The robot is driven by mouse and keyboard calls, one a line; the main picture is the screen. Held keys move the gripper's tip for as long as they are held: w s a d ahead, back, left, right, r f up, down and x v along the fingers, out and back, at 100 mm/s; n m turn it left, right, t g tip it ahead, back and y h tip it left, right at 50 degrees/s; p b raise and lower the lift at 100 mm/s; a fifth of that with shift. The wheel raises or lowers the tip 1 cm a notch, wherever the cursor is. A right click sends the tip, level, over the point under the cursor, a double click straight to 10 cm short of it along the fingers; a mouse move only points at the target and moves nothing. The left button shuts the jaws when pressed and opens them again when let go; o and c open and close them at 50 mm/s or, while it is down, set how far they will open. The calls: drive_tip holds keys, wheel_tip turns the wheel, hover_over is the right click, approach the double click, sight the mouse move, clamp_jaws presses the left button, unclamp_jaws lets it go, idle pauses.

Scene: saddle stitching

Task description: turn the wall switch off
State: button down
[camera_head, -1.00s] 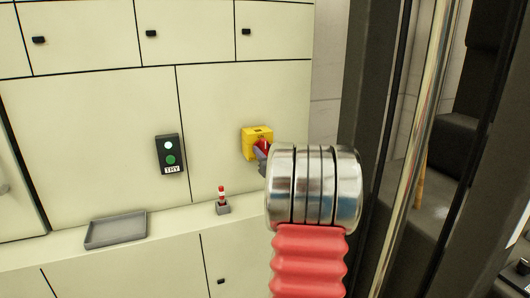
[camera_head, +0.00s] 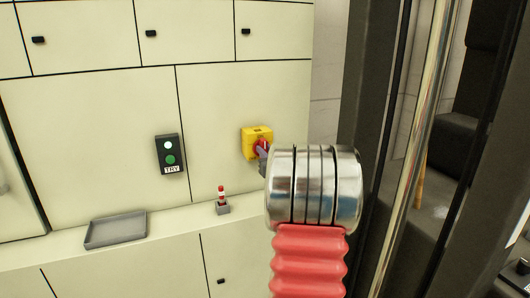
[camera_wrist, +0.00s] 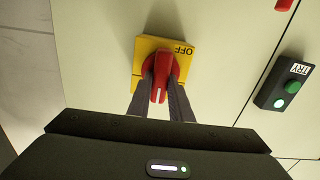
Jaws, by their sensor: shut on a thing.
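The wall switch is a yellow box (camera_head: 251,134) with a red rotary knob (camera_head: 257,149), on the pale cabinet wall right of centre in the head view. In the wrist view, the yellow plate (camera_wrist: 147,47) carries the word OFF upside down. My gripper (camera_wrist: 160,80) has a dark finger on each side of the red knob (camera_wrist: 160,68) and is shut on its handle. The handle points down in that picture, toward my wrist. In the head view my metal wrist hides part of the gripper (camera_head: 262,155).
A dark TRY box (camera_head: 170,154) with a lit white lamp and a green button is left of the switch. A grey tray (camera_head: 115,230) and a red-and-white piece (camera_head: 221,193) in a small grey holder stand on the ledge. A dark frame (camera_head: 372,110) rises at the right.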

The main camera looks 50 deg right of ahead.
drive_tip(key=shift+w+a+n, duration=0.1)
drive_tip(key=shift+n, duration=0.2)
drive_tip(key=n, duration=1.1)
drive_tip(key=a+f+n, duration=0.1)
drive_tip(key=n, duration=0.5)
drive_tip(key=shift+w, duration=0.3)
drive_tip(key=c, duration=1.9)
unclamp_jaws()
drive_tip(key=o, duration=0.3)
drive_tip(key=shift+s+d, duration=0.1)
drive_tip(key=shift+d, duration=0.05)
